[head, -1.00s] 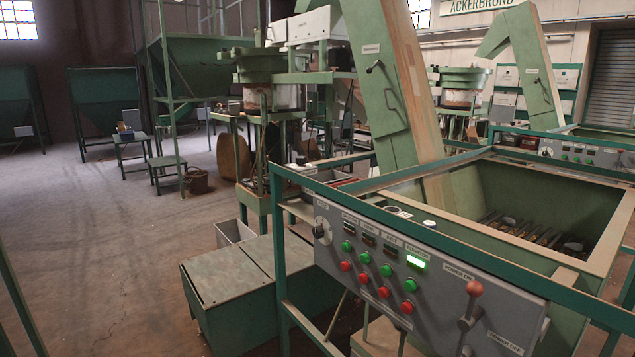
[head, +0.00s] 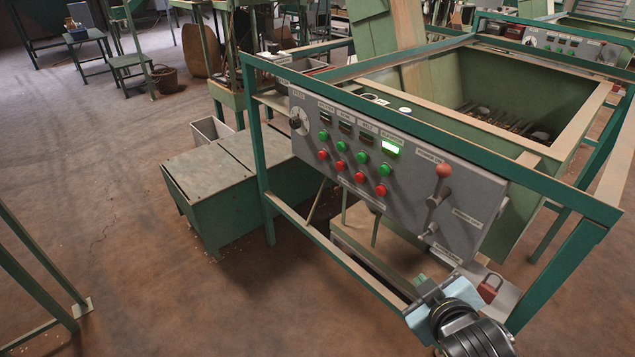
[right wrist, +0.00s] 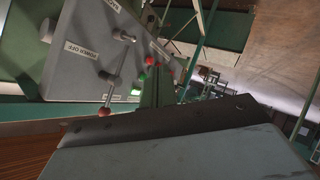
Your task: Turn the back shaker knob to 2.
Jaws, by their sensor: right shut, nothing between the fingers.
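A round dial with a dark knob (head: 296,122) is at the left end of the near grey control panel (head: 340,178); its setting is too small to read. A second panel (head: 571,46) stands on the hopper at the back right, with a small pale dial (head: 530,41) at its left end, also unreadable. My right gripper (head: 421,283) is shut and empty, low in front of the near frame, below the panel and well away from both dials. In the right wrist view the near panel (right wrist: 85,60) shows at upper left; no dial is clear there. My left gripper is out of view.

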